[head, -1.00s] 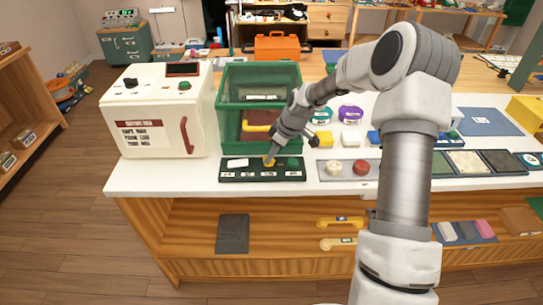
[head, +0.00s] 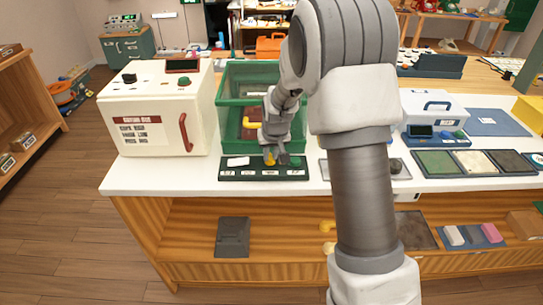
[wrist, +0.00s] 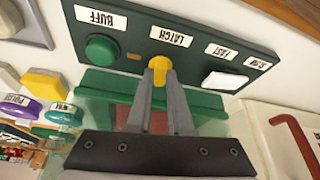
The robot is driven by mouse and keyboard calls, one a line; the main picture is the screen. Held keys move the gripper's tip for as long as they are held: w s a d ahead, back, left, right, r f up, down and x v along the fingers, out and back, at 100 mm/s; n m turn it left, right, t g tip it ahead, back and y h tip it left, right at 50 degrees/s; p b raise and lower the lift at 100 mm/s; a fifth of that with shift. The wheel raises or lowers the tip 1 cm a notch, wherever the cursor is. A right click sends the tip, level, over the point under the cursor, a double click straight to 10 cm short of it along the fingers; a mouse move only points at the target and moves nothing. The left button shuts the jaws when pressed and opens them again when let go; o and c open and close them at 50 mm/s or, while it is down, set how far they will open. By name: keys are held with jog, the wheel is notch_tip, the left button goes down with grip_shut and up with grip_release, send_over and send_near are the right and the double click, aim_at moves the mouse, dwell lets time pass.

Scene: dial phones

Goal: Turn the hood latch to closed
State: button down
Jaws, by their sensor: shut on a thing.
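The yellow hood latch (head: 270,158) sits on a dark control panel (head: 253,168) at the front of the green hood box (head: 228,118). In the wrist view, the latch (wrist: 159,64) is between my fingertips, under an upside-down LATCH label (wrist: 171,37). My gripper (head: 277,157) is shut on the latch, its fingers partly covering it. A green BUFF button (wrist: 102,49) is on one side of the latch and a white rocker (wrist: 226,80) is on the other. The latch's exact angle is hard to tell.
A white cabinet with a red handle (head: 184,132) stands left of the hood. My arm hides much of the counter's middle.

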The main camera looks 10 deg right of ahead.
jog(key=m+h, duration=0.1)
jog(key=m, duration=0.1)
jog(key=m+p, duration=0.1)
jog(key=m, duration=0.1)
jog(key=shift+a+r+h, duration=0.1)
jog(key=shift+a+h, duration=0.1)
jog(key=shift+h, duration=0.2)
jog(key=shift+m+g+h+p, duration=0.4)
jog(key=shift+m, duration=0.9)
jog(key=c, duration=0.7)
grip_release()
jog(key=shift+o, duration=0.2)
jog(key=shift+w, duration=0.1)
jog(key=p+v, duration=0.2)
jog(key=v, duration=1.5)
